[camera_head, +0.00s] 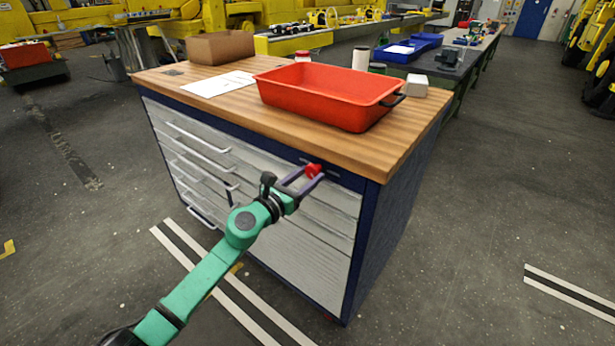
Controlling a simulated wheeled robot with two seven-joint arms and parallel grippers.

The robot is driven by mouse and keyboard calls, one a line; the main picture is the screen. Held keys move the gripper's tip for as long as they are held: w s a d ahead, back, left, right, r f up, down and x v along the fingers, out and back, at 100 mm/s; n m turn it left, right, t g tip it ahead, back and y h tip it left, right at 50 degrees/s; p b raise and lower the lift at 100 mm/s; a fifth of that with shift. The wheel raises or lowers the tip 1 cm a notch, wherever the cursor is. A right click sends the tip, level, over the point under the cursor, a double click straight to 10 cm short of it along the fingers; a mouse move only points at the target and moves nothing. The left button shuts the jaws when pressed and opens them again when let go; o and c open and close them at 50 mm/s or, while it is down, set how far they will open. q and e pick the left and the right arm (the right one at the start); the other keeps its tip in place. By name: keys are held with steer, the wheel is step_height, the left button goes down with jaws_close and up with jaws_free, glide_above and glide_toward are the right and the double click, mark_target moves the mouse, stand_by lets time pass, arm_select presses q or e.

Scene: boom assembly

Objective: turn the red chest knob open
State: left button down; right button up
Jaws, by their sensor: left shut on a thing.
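The chest (300,252) is a blue-framed cabinet with pale drawer fronts and a wooden top. Its red knob (313,170) sits high on the front, near the right corner, just under the wooden top. My left gripper (309,174) reaches up from the lower left on a green arm and is shut on the red knob, with its fingers around it. The knob's turn angle is too small to tell. My right gripper does not show.
A red tray (328,92) stands on the wooden top (400,145), above the knob. A cardboard box (220,47), white paper (218,84) and a white block (416,85) are also on top. Drawer handles (197,138) stick out on the left. The floor (470,220) to the right is clear.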

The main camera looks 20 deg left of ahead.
arm_select(q)
steer(key=n+p, duration=0.1)
steer(key=n, duration=0.2)
steer(key=shift+r+n, duration=0.1)
steer(key=shift+n, duration=0.3)
steer(key=n+p, duration=0.1)
steer(key=n, duration=0.4)
steer(key=n+p, duration=0.2)
steer(key=n, duration=0.3)
steer(key=shift+r, duration=0.15)
steer(key=shift+n+p, duration=0.6)
steer(key=shift+n, duration=1.3)
steer(key=shift+c, duration=1.3)
jaws_free()
